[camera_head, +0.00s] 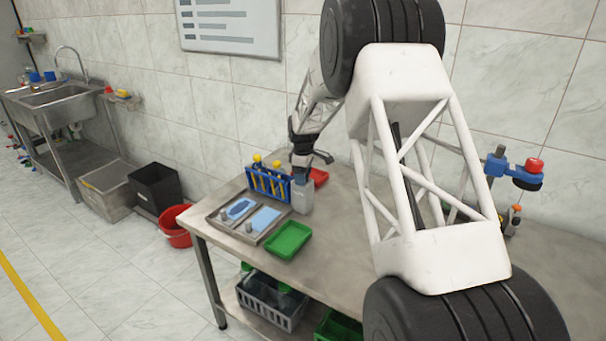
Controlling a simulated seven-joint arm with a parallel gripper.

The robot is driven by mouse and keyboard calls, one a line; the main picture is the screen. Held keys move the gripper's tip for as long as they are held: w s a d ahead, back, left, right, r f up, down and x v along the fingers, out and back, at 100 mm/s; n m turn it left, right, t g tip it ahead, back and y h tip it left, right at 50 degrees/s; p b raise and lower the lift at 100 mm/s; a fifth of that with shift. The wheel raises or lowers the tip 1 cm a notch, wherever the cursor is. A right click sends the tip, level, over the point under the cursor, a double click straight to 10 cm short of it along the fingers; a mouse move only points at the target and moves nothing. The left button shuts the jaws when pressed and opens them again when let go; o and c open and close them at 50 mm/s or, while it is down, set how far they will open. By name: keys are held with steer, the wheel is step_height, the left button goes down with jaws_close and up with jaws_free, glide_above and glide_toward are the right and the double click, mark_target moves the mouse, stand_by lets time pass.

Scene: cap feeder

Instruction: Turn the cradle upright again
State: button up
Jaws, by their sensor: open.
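My gripper (301,172) is at the far part of the metal table, pointing down right above a small grey box (302,198) with blue at its top. The jaws are open; whether they touch the box cannot be told. Left of the box stands a blue rack (267,184) holding several yellow-topped tubes. No thing is clearly recognisable as the cradle at this size. My white arm link covers much of the table's middle and right.
A grey tray (225,222) with blue pieces and a green tray (288,240) lie at the table's (327,256) left side. A blue stand with a red knob (534,165) is at right. Bare table lies right of the green tray.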

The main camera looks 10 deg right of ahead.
steer(key=m, duration=0.4)
steer(key=shift+m, duration=0.4)
steer(key=c, duration=0.8)
steer(key=shift+n, duration=0.3)
steer(key=n, duration=0.2)
steer(key=shift+n, duration=0.3)
steer(key=o, duration=1)
steer(key=shift+o, duration=0.2)
